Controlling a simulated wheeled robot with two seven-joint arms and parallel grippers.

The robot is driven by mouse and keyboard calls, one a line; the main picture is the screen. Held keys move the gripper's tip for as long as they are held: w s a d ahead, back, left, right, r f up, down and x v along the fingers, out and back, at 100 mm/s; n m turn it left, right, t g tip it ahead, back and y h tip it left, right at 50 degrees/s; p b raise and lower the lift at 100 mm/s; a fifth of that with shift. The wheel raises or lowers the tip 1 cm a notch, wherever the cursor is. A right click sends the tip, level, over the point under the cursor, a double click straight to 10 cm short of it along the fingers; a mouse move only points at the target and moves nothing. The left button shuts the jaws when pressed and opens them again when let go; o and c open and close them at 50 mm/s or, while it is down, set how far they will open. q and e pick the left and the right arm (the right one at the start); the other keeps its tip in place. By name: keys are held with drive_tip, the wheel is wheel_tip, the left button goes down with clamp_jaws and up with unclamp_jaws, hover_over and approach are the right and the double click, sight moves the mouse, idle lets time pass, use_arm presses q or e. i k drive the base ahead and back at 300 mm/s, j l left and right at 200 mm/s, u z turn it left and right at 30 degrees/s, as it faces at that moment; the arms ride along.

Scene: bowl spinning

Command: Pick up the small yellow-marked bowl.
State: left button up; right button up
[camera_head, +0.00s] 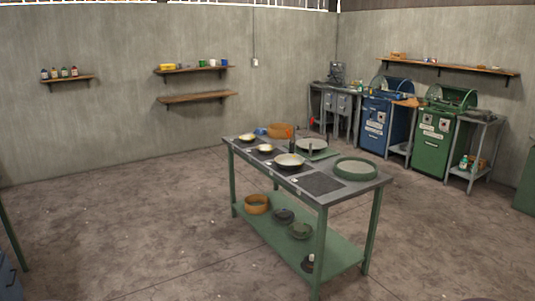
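Three pale bowls stand in a row along the near left side of the green workbench (377,182). The smallest-looking bowl (246,138) is at the far left end. A slightly larger bowl (265,148) is beside it. The largest bowl (289,159) of the row is nearer the middle. They have yellowish tones, but at this distance I cannot tell which carries a yellow mark. Neither of my grippers is in view.
Blue (376,125) and green (434,140) machines stand behind. Floor left of the bench is clear.

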sight(264, 149)
drive_tip(key=i+l+u, duration=0.1)
drive_tip(key=i+u, duration=0.25)
drive_tip(key=i, duration=3.6)
drive_tip(key=i+z, duration=0.35)
drive_tip(key=z, duration=0.15)
drive_tip(key=i+j+z, duration=0.25)
drive_tip(key=z, duration=0.2)
drive_tip(key=i+j+z, duration=0.3)
drive_tip(key=z, duration=0.2)
drive_tip(key=i+j+z, duration=0.15)
drive_tip(key=z, duration=0.2)
drive_tip(key=i+j+z, duration=0.2)
drive_tip(key=z, duration=0.15)
